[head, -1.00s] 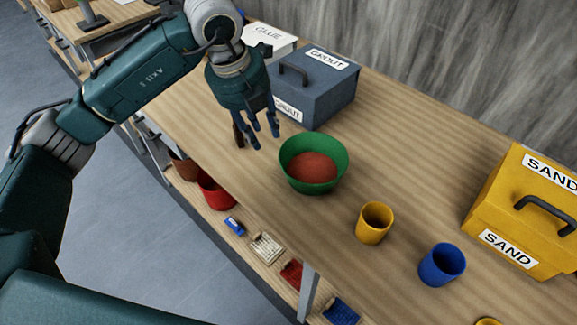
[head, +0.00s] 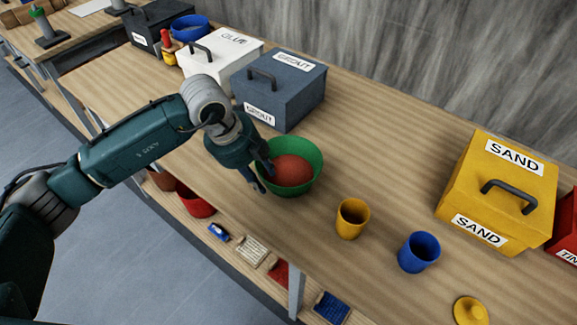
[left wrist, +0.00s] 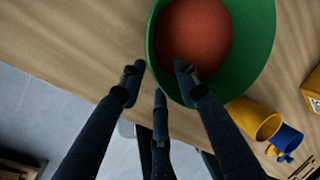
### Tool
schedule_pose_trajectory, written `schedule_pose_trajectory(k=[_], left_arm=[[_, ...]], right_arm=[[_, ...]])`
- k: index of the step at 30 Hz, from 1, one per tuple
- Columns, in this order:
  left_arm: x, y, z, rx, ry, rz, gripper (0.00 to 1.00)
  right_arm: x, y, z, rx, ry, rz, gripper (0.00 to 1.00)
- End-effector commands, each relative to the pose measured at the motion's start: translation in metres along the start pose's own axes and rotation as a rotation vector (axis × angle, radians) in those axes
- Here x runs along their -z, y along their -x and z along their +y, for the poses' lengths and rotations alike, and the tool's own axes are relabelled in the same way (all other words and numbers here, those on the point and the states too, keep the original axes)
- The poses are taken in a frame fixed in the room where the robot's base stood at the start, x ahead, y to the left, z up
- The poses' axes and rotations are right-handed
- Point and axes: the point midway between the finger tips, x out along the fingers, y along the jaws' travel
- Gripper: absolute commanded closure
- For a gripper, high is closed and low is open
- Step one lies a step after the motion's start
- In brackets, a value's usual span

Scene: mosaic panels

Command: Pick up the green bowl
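The green bowl (head: 312,178) stands upright on the wooden bench, with reddish-brown contents (head: 293,170) inside. It also shows in the left wrist view (left wrist: 255,45), at the top. My left gripper (head: 264,180) is at the bowl's left side in the head view, with its fingers spread. In the left wrist view the open fingers (left wrist: 158,85) point at the bowl's near rim, one finger overlapping the rim in the picture. I cannot tell whether any finger touches the bowl. Nothing is held. My right gripper is not in view.
A grey-blue grout box (head: 300,90) stands behind the bowl. A yellow cup (head: 351,222) and a blue cup (head: 418,253) stand to its right, with a yellow sand box (head: 500,195) beyond. Several items lie on the lower shelf under the bench's front edge.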

Motion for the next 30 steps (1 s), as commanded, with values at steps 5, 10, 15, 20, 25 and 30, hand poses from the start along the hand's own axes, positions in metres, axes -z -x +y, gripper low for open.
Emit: schedule_pose_trajectory(k=[5,10,15,20,25,30], left_arm=[[0.0,-0.018,0.0,-0.001,0.001,0.001,0.68],[0.0,-0.022,0.0,0.001,-0.001,0.0,0.68],[0.0,-0.021,0.0,0.001,-0.001,0.0,0.86],[-0.001,-0.021,0.0,0.001,-0.001,-0.001,1.0],[-0.001,-0.02,-0.001,0.004,-0.001,-0.001,1.0],[-0.001,-0.019,-0.002,0.004,-0.001,-0.002,1.0]], right_arm=[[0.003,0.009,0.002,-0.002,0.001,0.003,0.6],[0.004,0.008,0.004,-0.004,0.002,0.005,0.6],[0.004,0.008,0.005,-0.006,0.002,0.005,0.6],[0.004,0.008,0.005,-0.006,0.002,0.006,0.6],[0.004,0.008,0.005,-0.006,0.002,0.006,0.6],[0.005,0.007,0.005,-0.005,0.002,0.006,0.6]])
